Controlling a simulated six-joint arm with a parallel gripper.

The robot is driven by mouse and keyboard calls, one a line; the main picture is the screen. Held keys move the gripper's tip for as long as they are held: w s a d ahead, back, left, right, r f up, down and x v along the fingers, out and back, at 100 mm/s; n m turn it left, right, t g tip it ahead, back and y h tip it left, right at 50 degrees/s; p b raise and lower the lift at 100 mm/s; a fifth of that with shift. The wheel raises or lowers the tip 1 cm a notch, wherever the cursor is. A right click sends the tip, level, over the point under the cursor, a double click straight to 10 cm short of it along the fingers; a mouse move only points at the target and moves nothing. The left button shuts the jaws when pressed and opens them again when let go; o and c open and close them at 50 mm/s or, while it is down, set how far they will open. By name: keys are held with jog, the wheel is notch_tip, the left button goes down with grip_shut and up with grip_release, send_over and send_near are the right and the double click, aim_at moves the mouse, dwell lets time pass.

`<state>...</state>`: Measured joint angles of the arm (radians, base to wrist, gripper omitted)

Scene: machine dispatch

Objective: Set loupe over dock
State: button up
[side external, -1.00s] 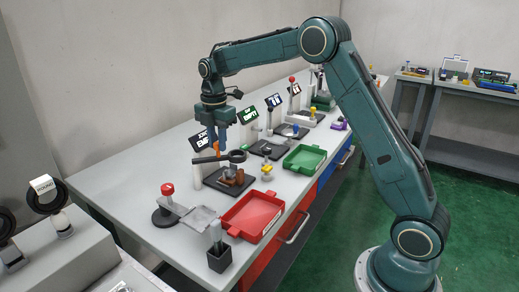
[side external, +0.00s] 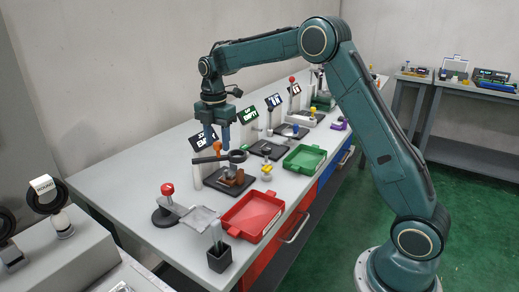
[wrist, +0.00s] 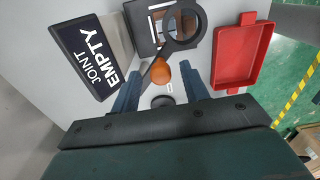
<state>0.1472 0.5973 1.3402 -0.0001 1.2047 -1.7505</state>
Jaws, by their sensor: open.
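The loupe is a black ring (side external: 237,156) on a dark arm with an orange knob (side external: 217,147). Its arm runs left to above a white post (side external: 196,178). The dock is a dark plate (side external: 248,188) bearing brown pieces. In the wrist view the loupe ring (wrist: 199,30) overlaps the dock (wrist: 139,23), with brown pieces seen through and beside it. My gripper (side external: 218,138) is open just above the orange knob; the fingers stand apart on either side of the knob (wrist: 161,72) in the wrist view. Nothing is held.
A sign reading "JOINT EMPTY" (wrist: 88,55) stands beside the dock. A red tray (side external: 253,216) lies in front, a green tray (side external: 305,158) farther right. A red-knobbed device (side external: 168,192) and a dark cup (side external: 219,258) stand near the front. Bare table lies at left.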

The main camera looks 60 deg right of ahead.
aim_at(217, 143)
notch_tip(217, 143, up, 14)
jog(key=shift+f, duration=0.25)
dwell(0.4)
jog(key=shift+s+r, duration=0.1)
dwell(0.3)
